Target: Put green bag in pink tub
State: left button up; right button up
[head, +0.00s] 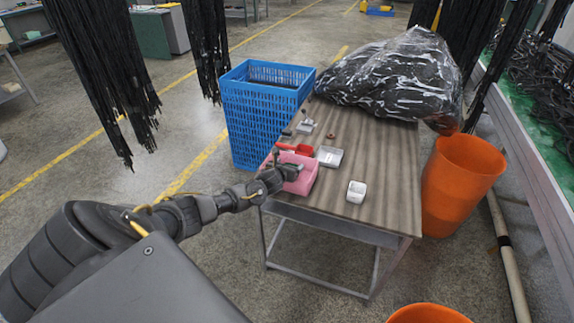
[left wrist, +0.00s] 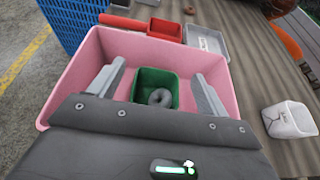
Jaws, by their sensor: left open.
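The pink tub (head: 303,183) stands at the left edge of the table. It fills the middle of the left wrist view (left wrist: 75,75). The green bag (left wrist: 145,76), a small open-topped, box-shaped thing with a grey ring inside, is within the tub's walls. The green bag cannot be made out in the head view. My left gripper (head: 278,163) is over the tub. In the left wrist view its two fingers (left wrist: 158,75) are spread on either side of the green bag, with gaps between. My right gripper is not in view.
A red container (head: 295,150) and a grey tray (head: 329,156) stand just behind the tub. A white container (head: 356,191) is to its right.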

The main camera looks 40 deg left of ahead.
pick_arm(q)
jog(key=shift+r+p, duration=0.35)
jog(key=shift+r, duration=0.15)
jog(key=shift+s+r, duration=0.2)
jog(key=v, duration=1.1)
jog(key=shift+s, duration=0.3)
jog(key=shift+d, duration=0.1)
jog(key=s+d+f+n+g, duration=0.1)
jog(key=s+f+n+g, duration=0.1)
jog(key=s+f+n, duration=0.6)
jog(key=s+d+f+n+g, duration=0.1)
jog(key=s+f+n+g, duration=0.15)
jog(key=f, duration=1.05)
jog(key=s+d+f+n+g, duration=0.1)
jog(key=s+f+n+g, duration=0.1)
jog(key=s+f+n, duration=0.6)
jog(key=s+d+f+n+g+h, duration=0.1)
jog(key=s+d+f+n, duration=0.2)
jog(key=s+d+f, duration=0.3)
jog(key=s+d+f+n+g+h, duration=0.1)
jog(key=s+d+f+n, duration=0.3)
jog(key=s, duration=1.1)
jog(key=s+d+f+n+g+h, duration=0.2)
jog(key=s+d+f+n+g, duration=0.1)
jog(key=s+d+f, duration=0.5)
jog(key=s+n, duration=0.1)
jog(key=s, duration=0.2)
